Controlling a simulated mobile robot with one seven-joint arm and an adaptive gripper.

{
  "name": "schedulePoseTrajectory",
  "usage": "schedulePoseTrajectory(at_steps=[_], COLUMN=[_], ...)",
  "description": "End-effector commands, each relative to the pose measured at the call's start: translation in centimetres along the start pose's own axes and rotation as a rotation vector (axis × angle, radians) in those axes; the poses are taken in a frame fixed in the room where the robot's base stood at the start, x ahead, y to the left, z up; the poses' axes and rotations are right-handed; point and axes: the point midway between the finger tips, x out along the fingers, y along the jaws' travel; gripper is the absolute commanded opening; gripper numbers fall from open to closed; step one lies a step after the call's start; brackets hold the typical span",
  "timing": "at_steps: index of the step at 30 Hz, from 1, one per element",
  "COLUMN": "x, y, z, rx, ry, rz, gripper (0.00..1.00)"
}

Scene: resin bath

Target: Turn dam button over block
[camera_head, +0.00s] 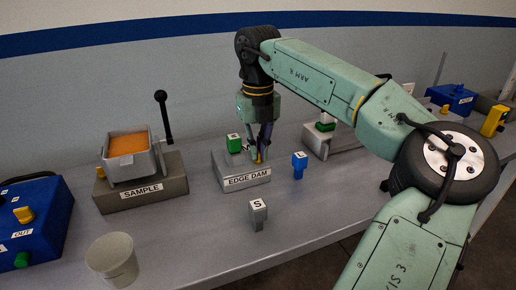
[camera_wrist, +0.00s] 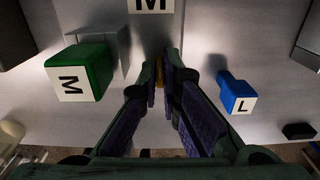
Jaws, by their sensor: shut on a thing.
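The grey block labelled EDGE DAM (camera_head: 246,181) stands mid-bench. My gripper (camera_head: 260,155) points down at its right part. Its fingers are shut on a small yellow piece, the dam button (camera_head: 258,157), which shows between the fingertips in the wrist view (camera_wrist: 159,72). The fingers hide most of the button, so I cannot tell which way it is turned. A green block marked M (camera_head: 234,144) sits at the block's left end; it also shows left of the fingers in the wrist view (camera_wrist: 84,72).
A blue piece marked L (camera_head: 299,163) stands close right of the dam block; a grey piece marked S (camera_head: 257,212) stands in front. Left are the SAMPLE stand (camera_head: 143,193) with an orange-filled tray, a cup (camera_head: 112,258) and a blue control box (camera_head: 40,215).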

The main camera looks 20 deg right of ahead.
Motion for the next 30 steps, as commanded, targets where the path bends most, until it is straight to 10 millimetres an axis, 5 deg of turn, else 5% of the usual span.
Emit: schedulePoseTrajectory(at_steps=[4,13,30], x=[0.46,0.45,0.17], y=[-0.02,-0.04,-0.02], z=[-0.34,-0.27,-0.08], rx=[0.000,0.000,0.000], ry=[0.016,0.014,0.004], rz=[0.002,0.001,0.000], gripper=[0.00,0.26,0.26])
